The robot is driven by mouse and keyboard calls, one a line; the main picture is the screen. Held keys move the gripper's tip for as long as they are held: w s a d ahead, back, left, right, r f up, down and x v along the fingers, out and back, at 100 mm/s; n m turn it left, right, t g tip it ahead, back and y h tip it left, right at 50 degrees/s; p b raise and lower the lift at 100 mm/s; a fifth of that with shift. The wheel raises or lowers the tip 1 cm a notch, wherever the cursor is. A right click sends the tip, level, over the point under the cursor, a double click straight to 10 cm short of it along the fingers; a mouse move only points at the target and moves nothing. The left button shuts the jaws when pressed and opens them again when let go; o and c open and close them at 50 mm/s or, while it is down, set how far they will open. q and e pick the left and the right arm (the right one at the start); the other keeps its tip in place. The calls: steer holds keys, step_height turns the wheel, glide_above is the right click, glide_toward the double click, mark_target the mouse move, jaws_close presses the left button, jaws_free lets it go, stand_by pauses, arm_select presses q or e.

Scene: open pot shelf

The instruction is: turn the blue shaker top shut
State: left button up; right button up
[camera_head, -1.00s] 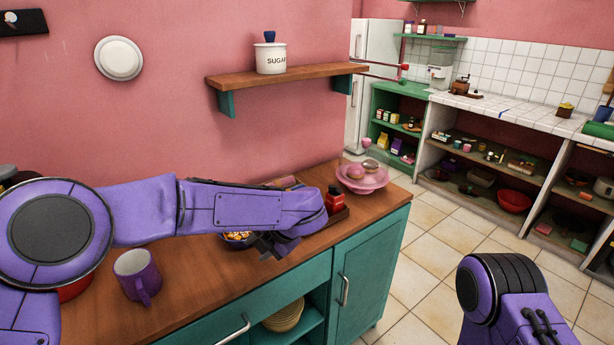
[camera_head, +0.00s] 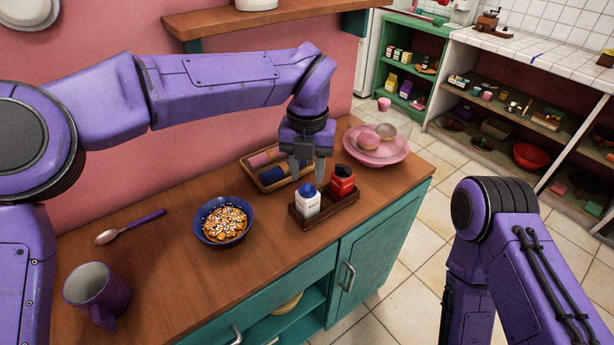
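The blue shaker (camera_head: 307,205) has a white body and a blue top (camera_head: 308,190). It stands upright in a small dark wooden caddy (camera_head: 328,217) near the counter's front edge. Beside it, to the right, stands a red shaker (camera_head: 342,185) with a dark top. My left gripper (camera_head: 307,176) points down just above the blue top, its two fingers apart with nothing seen between them. I cannot tell whether a fingertip touches the top. How far the top is turned is too small to see. My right arm shows at the lower right, but its gripper is out of view.
A wooden tray (camera_head: 248,166) with rolled cloths lies behind the caddy. Pink plates (camera_head: 397,154) stand to its right. A blue bowl of food (camera_head: 225,241), a spoon (camera_head: 130,227) and a purple mug (camera_head: 97,291) are to the left. A wall shelf (camera_head: 240,18) hangs above.

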mark_target(307, 186)
arm_select(q)
steer(key=shift+s+f, duration=0.2)
steer(key=shift+f, duration=0.55)
steer(key=w+f, duration=0.2)
steer(key=f, duration=0.1)
steer(key=shift+w+f, duration=0.3)
steer(key=shift+s+r, duration=0.2)
steer(key=shift+s, duration=0.2)
steer(key=shift+s+r, duration=0.1)
steer(key=c, duration=0.4)
jaws_close()
arm_select(e)
steer(key=shift+w+r, duration=0.1)
steer(key=shift+r, duration=0.1)
